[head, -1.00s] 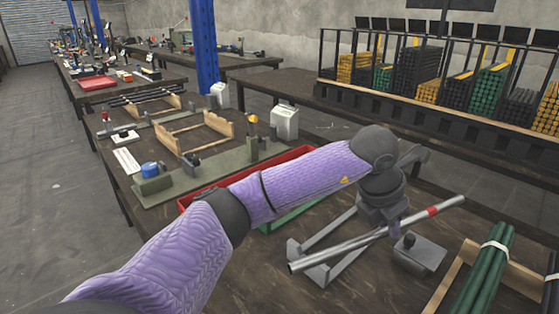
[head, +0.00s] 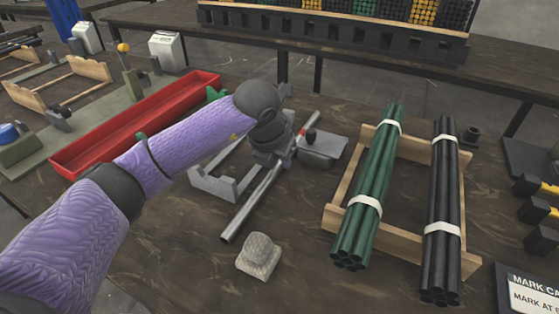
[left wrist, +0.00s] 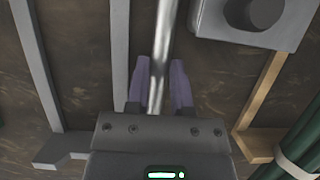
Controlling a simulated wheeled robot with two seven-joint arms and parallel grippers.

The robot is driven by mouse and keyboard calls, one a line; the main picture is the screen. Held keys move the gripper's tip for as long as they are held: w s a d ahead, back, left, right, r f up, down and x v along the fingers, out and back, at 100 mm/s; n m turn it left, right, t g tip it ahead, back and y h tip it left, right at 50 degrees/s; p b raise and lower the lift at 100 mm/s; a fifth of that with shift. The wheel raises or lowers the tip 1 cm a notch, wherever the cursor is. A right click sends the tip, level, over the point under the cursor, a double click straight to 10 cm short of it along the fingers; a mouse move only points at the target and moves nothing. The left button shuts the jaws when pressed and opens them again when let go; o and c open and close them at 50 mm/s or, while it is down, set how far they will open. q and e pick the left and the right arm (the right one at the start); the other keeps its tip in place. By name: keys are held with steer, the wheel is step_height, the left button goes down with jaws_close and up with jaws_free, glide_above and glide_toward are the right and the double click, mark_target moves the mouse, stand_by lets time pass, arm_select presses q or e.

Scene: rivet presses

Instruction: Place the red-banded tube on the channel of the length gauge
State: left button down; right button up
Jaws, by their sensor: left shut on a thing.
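The red-banded tube is a long silver tube (head: 240,217) with a red band near its far end (head: 310,134). My left gripper (left wrist: 164,88) is shut on it. In the left wrist view the tube (left wrist: 162,45) runs between the two purple fingers. In the head view my left wrist hides the tube's middle. The tube slants beside a grey two-armed stand (head: 222,188); I cannot tell its height above it. The length gauge may be the olive rail with a yellow knob (head: 135,82) at the left; its channel is not clear. My right gripper is out of view.
A grey block with a knob (head: 325,148) stands close to the tube's banded end. A wooden rack (head: 395,240) holds green and black tube bundles at the right. A red tray (head: 90,150) lies at the left. A small beige object (head: 258,258) sits in front.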

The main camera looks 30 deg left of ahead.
arm_select(q)
steer(key=c, duration=0.8)
jaws_free()
